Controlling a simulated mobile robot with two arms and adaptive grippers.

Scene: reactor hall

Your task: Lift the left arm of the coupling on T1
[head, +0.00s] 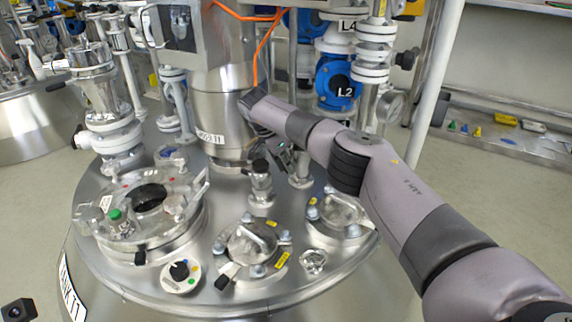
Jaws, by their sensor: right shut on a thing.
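Tank T1 (100,279) is the large round steel vessel filling the lower left of the head view, with its label on the rim. The coupling (261,184) is a small upright steel fitting with a dark top, standing on the tank lid just in front of the central column. My right arm reaches in from the lower right, and its wrist bends down behind the coupling. My right gripper (282,157) is small and dark at the coupling's right side, shut on what looks like one of its arms; which arm is unclear. My left gripper is out of view.
An open-looking round manway (150,198) is left on the lid. Bolted round covers (252,245) and a knob dial (181,273) stand in front. The steel column (221,110) rises behind the coupling. An orange cable (256,50) hangs close to my wrist.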

